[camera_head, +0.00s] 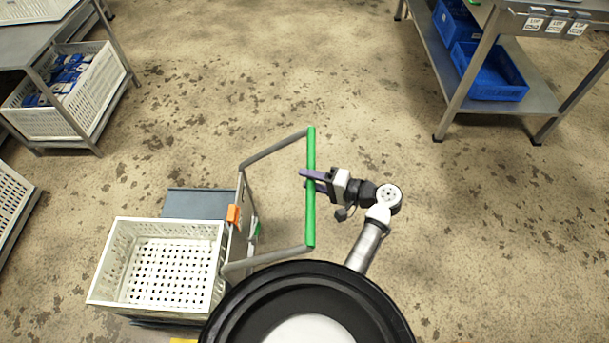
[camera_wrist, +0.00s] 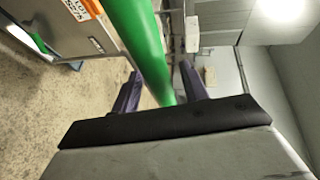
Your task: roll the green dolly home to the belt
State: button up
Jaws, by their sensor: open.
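The dolly has a grey frame with a green push bar (camera_head: 311,215) on its right side, and carries an empty-looking white basket (camera_head: 107,262) at the lower left of the head view. My gripper (camera_head: 306,180) is at the upper middle of the bar, with its purple fingers reaching across it. In the wrist view the green bar (camera_wrist: 138,40) runs between the two spread fingers of my gripper (camera_wrist: 160,88). The jaws are open around the bar. I cannot tell whether a finger touches it. The belt is not recognisable in either view.
A steel rack (camera_head: 443,85) with blue bins (camera_head: 497,80) stands at the upper right. A table at the upper left has a white crate (camera_head: 83,112) of blue packs under it. Another white crate (camera_head: 12,205) is at the left edge. The stained floor between is clear.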

jog(key=shift+x, duration=1.05)
grip_shut()
